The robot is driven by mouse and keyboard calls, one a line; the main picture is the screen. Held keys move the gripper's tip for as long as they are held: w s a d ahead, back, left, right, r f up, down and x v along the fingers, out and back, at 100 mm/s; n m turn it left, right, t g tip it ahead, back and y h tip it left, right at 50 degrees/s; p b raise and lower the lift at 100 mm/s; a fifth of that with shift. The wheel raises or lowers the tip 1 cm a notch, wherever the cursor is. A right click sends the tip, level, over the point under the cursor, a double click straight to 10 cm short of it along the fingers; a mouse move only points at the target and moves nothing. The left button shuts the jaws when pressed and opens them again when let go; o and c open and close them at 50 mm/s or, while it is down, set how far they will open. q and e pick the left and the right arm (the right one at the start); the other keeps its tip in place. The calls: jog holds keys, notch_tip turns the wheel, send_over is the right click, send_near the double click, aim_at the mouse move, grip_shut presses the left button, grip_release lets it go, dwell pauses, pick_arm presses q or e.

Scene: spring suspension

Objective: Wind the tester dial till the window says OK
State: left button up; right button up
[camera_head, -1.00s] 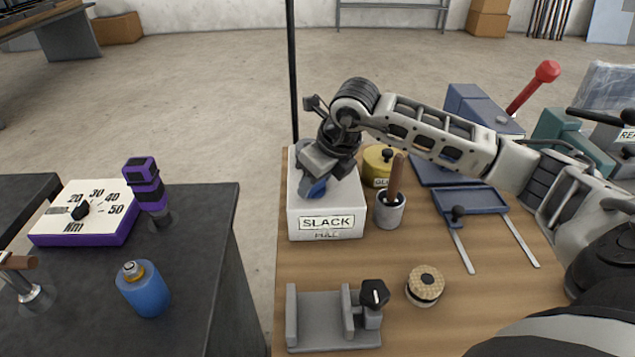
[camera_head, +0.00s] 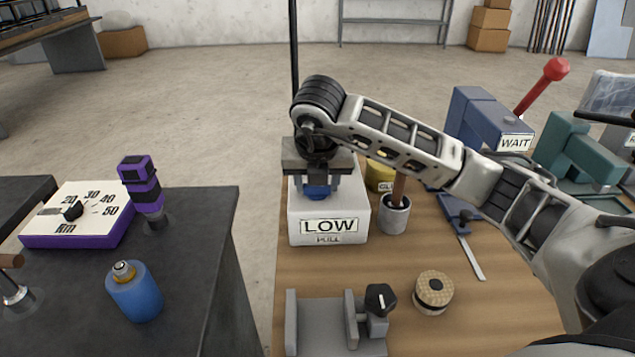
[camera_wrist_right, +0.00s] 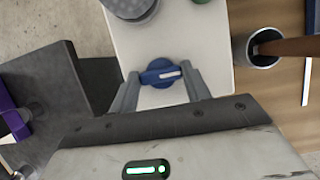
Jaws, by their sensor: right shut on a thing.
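The tester (camera_head: 300,232) is a white box on the wooden bench, and its window (camera_head: 329,226) reads LOW. Its blue dial (camera_head: 316,191) is on top, partly hidden under my right gripper (camera_head: 317,184). The right wrist view shows the dial (camera_wrist_right: 161,74) with a white mark pointing right. There my right gripper (camera_wrist_right: 161,88) has a finger on each side of the dial and is shut on it. My left gripper is not in view.
A grey cup with a brown handle (camera_head: 395,215) stands close to the tester's right side. A grey vise-like fixture (camera_head: 320,322) and a round cork-coloured piece (camera_head: 433,291) are in front. A dark table (camera_head: 205,260) with a blue canister (camera_head: 135,292) stands left, across a gap.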

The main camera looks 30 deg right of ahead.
aim_at(316, 203)
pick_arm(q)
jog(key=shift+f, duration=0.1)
pick_arm(e)
jog(key=shift+m, duration=0.4)
jog(key=o, duration=1)
jog(key=shift+r, duration=0.1)
jog(key=v, duration=0.5)
jog(key=shift+a+r, duration=0.2)
jog(key=shift+r, duration=0.05)
pick_arm(q)
jog(key=p, duration=0.2)
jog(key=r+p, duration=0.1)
jog(key=p, duration=0.1)
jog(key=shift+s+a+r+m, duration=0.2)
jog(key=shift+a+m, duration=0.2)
pick_arm(e)
jog(key=v, duration=1)
jog(key=shift+s, duration=0.2)
